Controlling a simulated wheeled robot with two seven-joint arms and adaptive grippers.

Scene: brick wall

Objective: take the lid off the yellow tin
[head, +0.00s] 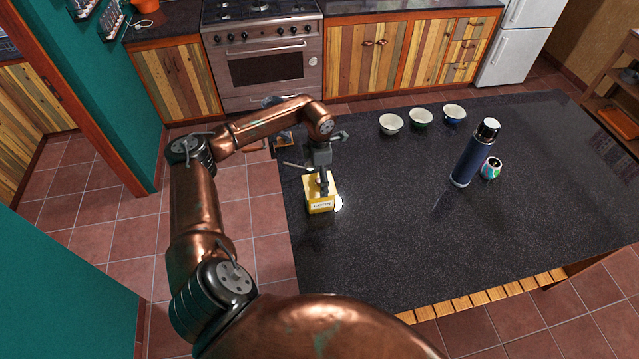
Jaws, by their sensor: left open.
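The yellow tin (321,206) stands on the dark speckled counter near its left edge, with a label on its front. My left gripper (324,190) points down right over the tin, its fingers at the tin's top. It is open. The fingers hide much of the tin's top, so I cannot make out the lid clearly or tell whether the fingers touch it. My right gripper is out of view.
Three small bowls (421,118) stand along the counter's far side. A dark blue flask (470,158) and a colourful cup (491,168) stand to the right. A thin light item (296,165) lies behind the tin. The middle of the counter (400,220) is clear.

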